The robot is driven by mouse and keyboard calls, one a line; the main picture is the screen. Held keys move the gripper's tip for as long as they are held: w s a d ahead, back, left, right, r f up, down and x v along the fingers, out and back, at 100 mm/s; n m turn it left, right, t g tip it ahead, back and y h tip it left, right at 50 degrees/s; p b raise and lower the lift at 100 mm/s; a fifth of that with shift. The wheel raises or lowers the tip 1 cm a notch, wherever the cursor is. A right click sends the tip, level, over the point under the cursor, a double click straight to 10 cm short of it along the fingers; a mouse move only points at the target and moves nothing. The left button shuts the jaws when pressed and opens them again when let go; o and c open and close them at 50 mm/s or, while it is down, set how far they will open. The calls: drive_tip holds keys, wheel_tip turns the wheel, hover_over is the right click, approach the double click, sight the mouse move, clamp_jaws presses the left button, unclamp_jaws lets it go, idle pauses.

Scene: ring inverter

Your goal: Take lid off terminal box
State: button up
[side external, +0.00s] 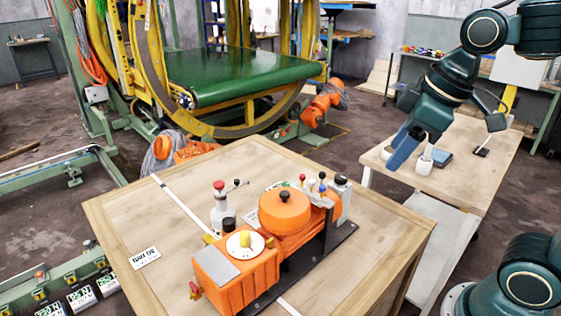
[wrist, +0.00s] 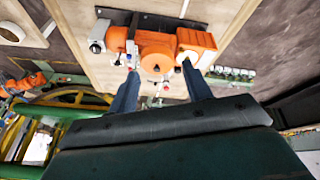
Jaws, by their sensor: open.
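An orange machine stands on the wooden table in the side view. On top is a round orange lid (side external: 285,212) with a black knob (side external: 284,196); I take it for the terminal box lid, though no label confirms this. It lies flat on the orange body (side external: 205,276). In the wrist view the lid (wrist: 155,64) shows between and beyond my fingertips. My gripper (wrist: 160,70) is open and empty. In the side view its blue finger (side external: 402,150) hangs to the right of the machine, well above it and apart from it.
A grey plate (side external: 216,266) and a white disc with a yellow knob (side external: 244,240) are left of the lid.

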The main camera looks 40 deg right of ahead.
drive_tip(key=w+f+n+g, duration=0.2)
drive_tip(key=w+n, duration=0.6)
drive_tip(key=w, duration=0.4)
drive_tip(key=w+f+n+g, duration=0.2)
drive_tip(key=w+f+n, duration=0.2)
drive_tip(key=w, duration=0.9)
drive_tip(key=shift+f+n+g+y, duration=0.3)
drive_tip(key=shift+f+n+y, duration=0.1)
drive_tip(key=shift+n, duration=1.5)
hover_over(285, 193)
drive_tip(key=d, duration=0.1)
wheel_tip(285, 193, down, 8)
drive_tip(key=shift+w+d+f, duration=0.1)
drive_tip(key=shift+f, duration=0.15)
drive_tip(key=shift+f, duration=0.15)
drive_tip(key=shift+a+f, duration=0.25)
drive_tip(key=shift+f, duration=1)
drive_tip(key=shift+a+f, duration=0.25)
drive_tip(key=shift+f, duration=0.95)
drive_tip(key=shift+c, duration=0.4)
